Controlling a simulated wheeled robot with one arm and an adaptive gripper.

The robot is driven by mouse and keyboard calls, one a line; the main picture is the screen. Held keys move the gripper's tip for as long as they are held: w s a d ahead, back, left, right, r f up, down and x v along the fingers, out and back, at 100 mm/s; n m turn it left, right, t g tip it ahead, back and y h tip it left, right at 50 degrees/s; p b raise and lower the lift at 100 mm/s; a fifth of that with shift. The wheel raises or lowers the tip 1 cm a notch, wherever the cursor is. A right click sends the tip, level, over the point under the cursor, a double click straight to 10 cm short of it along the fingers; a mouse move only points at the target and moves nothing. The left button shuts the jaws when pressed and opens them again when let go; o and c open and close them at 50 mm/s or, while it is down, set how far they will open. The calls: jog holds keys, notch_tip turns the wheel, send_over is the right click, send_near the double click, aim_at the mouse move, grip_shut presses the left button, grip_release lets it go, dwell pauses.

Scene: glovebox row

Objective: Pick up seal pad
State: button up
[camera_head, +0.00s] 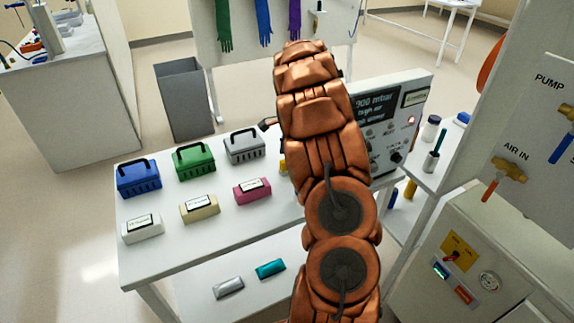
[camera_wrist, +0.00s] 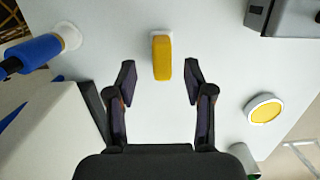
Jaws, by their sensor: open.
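In the wrist view my gripper (camera_wrist: 160,82) is open, its two dark fingers apart. A yellow rounded piece (camera_wrist: 162,58) with a pale far end lies ahead, in line with the gap between the fingertips. Neither finger appears to touch it. A round white-rimmed piece with a yellow face (camera_wrist: 264,110) lies to the right on the white surface (camera_wrist: 215,40). No label marks either as the seal pad, so I cannot tell which it is. In the head view my copper-coloured arm hides the gripper tips.
In the wrist view a blue cylinder (camera_wrist: 35,52) is left and a grey box (camera_wrist: 285,15) upper right. In the head view the table (camera_head: 225,228) holds blue (camera_head: 138,178), green (camera_head: 195,162) and grey (camera_head: 245,147) cases, labelled blocks and a control panel (camera_head: 385,130).

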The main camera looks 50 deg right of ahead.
aim_at(287, 161)
jog(key=shift+w+a+f+p, duration=0.1)
jog(key=shift+f+p, duration=0.2)
jog(key=shift+f, duration=0.65)
jog(key=shift+w+a+f+p, duration=0.1)
jog(key=shift+f+p, duration=0.15)
jog(key=shift+f, duration=0.65)
grip_shut()
